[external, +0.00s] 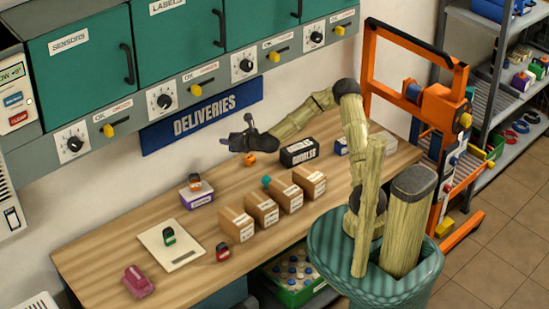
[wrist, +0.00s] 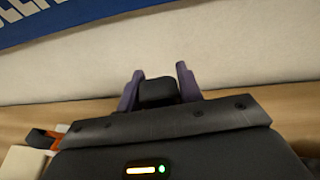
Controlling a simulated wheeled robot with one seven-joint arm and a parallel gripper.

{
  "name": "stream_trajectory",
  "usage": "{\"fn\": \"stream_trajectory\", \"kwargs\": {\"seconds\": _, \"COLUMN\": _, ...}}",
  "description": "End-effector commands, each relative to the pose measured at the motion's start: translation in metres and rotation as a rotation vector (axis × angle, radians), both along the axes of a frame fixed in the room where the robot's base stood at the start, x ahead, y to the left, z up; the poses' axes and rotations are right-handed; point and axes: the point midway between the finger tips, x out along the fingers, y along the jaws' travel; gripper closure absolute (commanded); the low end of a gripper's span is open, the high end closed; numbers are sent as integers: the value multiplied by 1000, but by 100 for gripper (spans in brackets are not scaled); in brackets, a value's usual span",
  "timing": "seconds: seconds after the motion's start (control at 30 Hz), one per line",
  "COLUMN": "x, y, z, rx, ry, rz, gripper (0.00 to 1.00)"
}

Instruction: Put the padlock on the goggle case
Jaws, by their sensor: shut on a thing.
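The goggle case (external: 300,152) is a black box with a white label, standing on the bench right of my gripper. My gripper (external: 229,142) is above the rear of the bench, in front of the wall. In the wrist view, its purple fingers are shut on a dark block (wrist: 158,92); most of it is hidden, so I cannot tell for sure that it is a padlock. Small padlock-like things stand elsewhere: an orange one (external: 250,159) below my gripper, a green one (external: 169,237) on a pale plate, and a red one (external: 222,252) on the bench.
A purple-and-white box (external: 200,197) with a small dark-and-orange item on top stands left of my gripper. Several cardboard boxes (external: 262,208) line the bench front. A teal item (external: 267,182) lies behind them. Green cabinets and knobs overhang the wall side.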

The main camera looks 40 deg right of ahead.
Motion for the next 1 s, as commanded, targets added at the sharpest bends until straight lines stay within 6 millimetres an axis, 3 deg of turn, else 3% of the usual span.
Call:
{"fn": "stream_trajectory", "kwargs": {"seconds": 0.37, "x": -27, "y": -117, "z": 33, "rx": 8, "ry": -10, "rz": -52, "gripper": 89}}
{"fn": "stream_trajectory", "kwargs": {"seconds": 0.7, "x": -76, "y": -208, "z": 56, "rx": 0, "ry": -4, "rz": -95, "gripper": 89}}
{"fn": "stream_trajectory", "kwargs": {"seconds": 0.83, "x": -91, "y": -228, "z": 60, "rx": -3, "ry": 0, "rz": -104, "gripper": 89}}
{"fn": "stream_trajectory", "kwargs": {"seconds": 1.0, "x": -98, "y": -236, "z": 62, "rx": -4, "ry": 3, "rz": -106, "gripper": 89}}
